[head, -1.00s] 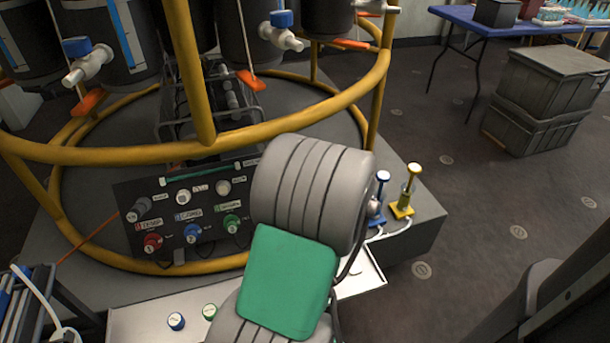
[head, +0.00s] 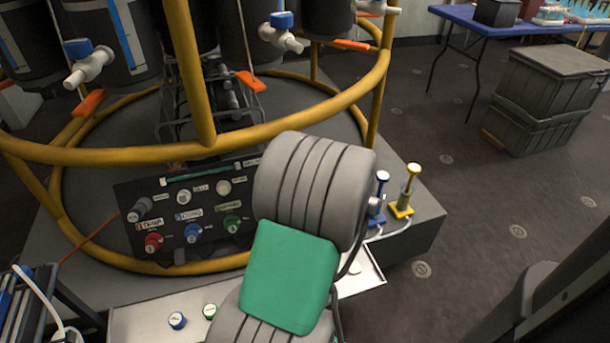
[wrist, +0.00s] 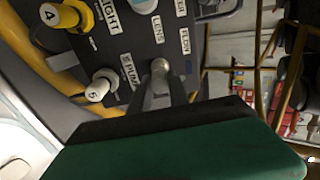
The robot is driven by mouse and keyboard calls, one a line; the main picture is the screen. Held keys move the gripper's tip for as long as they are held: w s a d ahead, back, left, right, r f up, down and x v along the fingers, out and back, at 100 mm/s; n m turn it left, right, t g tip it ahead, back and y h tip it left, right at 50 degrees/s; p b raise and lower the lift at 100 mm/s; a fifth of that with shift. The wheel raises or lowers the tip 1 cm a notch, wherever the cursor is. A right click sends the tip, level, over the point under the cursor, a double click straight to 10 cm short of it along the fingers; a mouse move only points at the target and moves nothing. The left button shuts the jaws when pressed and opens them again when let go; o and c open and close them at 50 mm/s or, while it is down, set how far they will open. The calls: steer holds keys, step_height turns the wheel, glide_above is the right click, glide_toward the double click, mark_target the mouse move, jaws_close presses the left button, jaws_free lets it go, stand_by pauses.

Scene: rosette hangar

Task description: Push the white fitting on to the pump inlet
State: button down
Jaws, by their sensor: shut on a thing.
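In the wrist view my gripper (wrist: 165,92) points at the dark panel (wrist: 130,68). Its two narrow fingers are shut on a small pale-grey, round-ended piece (wrist: 160,66). I cannot tell whether this is the white fitting. A white fitting marked 5 (wrist: 100,87) sits at the panel to the left of the fingers, apart from them, beside a label reading PUMP (wrist: 130,72). I cannot make out the pump inlet for certain. In the head view my arm hides the gripper and the panel's right part.
A yellow fitting marked 4 (wrist: 62,17) is on the panel nearby. Red (head: 154,242), blue (head: 193,232) and green (head: 231,223) fittings line its lower row. The yellow cage ring (head: 130,153) passes above. Blue (head: 379,198) and yellow (head: 405,192) hand pumps stand right of my arm.

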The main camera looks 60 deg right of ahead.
steer(key=shift+w+d+f, duration=0.15)
steer(key=shift+w, duration=0.05)
stand_by(0.6)
steer(key=c, duration=1.2)
jaws_free()
steer(key=shift+o, duration=0.2)
steer(key=p+v, duration=0.2)
steer(key=v, duration=0.5)
steer(key=shift+s+a+r+p, duration=0.2)
steer(key=shift+a+p, duration=0.05)
steer(key=shift+p, duration=0.05)
